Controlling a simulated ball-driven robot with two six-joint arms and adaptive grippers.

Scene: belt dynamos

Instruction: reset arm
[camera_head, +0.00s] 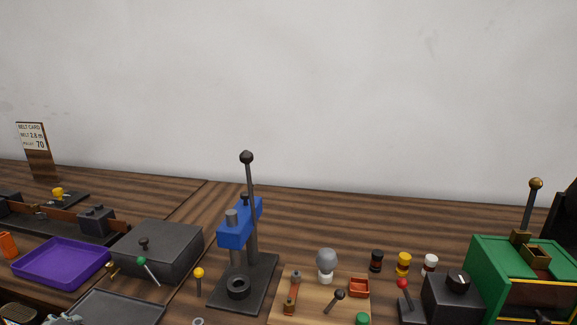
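Neither of my grippers can be made out, and no arm of mine clearly shows in the head view. The work surface is a dark striped wooden table (190,196). In the middle stands a press with a blue head (240,225), a tall ball-topped lever (249,190) and a dark base. A small grey metal piece (65,319) is cut off by the bottom edge, and I cannot tell what it is.
A purple tray (62,262), a dark box (158,250) and a grey tray (118,309) are left. A wooden board (312,302) holds small parts. A green machine (508,257) stands right. A belt card (33,137) stands far left.

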